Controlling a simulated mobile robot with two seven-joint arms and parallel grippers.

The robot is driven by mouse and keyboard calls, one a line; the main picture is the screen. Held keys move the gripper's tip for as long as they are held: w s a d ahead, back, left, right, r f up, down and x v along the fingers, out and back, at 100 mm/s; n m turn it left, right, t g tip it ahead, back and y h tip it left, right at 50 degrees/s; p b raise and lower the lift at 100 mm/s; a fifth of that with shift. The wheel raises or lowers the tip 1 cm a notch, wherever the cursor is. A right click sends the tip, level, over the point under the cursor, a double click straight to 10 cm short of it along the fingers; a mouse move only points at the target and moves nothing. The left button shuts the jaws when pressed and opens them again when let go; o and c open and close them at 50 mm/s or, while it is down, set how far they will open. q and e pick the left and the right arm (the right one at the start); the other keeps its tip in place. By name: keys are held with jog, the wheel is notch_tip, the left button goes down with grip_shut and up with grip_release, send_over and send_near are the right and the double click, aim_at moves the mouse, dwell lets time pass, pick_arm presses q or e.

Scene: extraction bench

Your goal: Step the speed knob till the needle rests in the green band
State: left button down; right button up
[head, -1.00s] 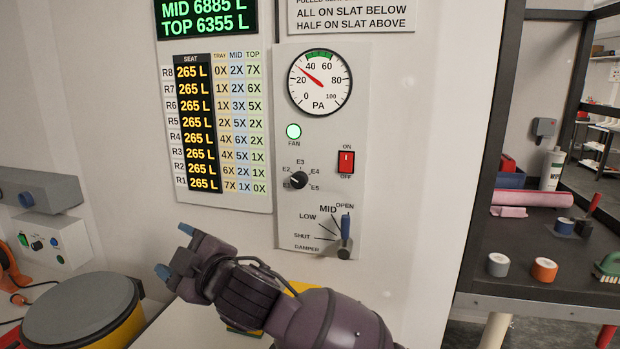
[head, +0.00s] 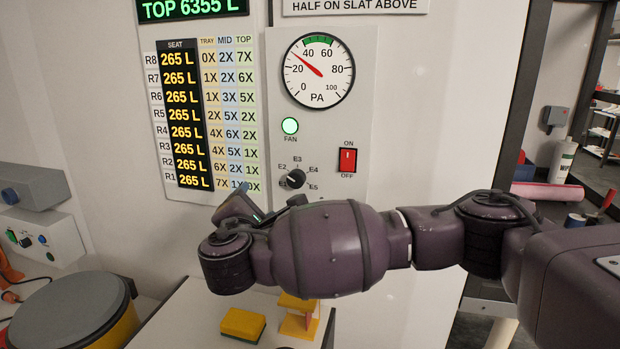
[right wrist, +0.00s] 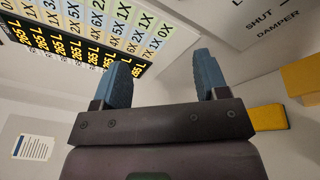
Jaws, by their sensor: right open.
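The round PA gauge (head: 319,70) is on the grey wall panel in the head view. Its red needle points between 20 and 40, left of and below the green band (head: 318,41) at the top of the dial. My left gripper is not in view.
My right arm hides the damper lever. A yellow block (head: 243,324) lies on the bench below. A grey-lidded drum (head: 70,308) stands left.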

aim_at(296, 180)
jog(key=w+d+h, duration=0.1)
jog(key=w+d, duration=0.1)
jog(key=w, duration=0.1)
jog(key=w+d+h+p, duration=0.1)
jog(key=w+d, duration=0.2)
jog(key=w+d+h+p, duration=0.1)
jog(key=w+d+h, duration=0.1)
jog(key=w, duration=0.2)
jog(key=shift+d+r+m, duration=0.2)
jog(key=shift+d+m, duration=0.05)
jog(key=shift+m, duration=0.15)
jog(key=c, duration=0.9)
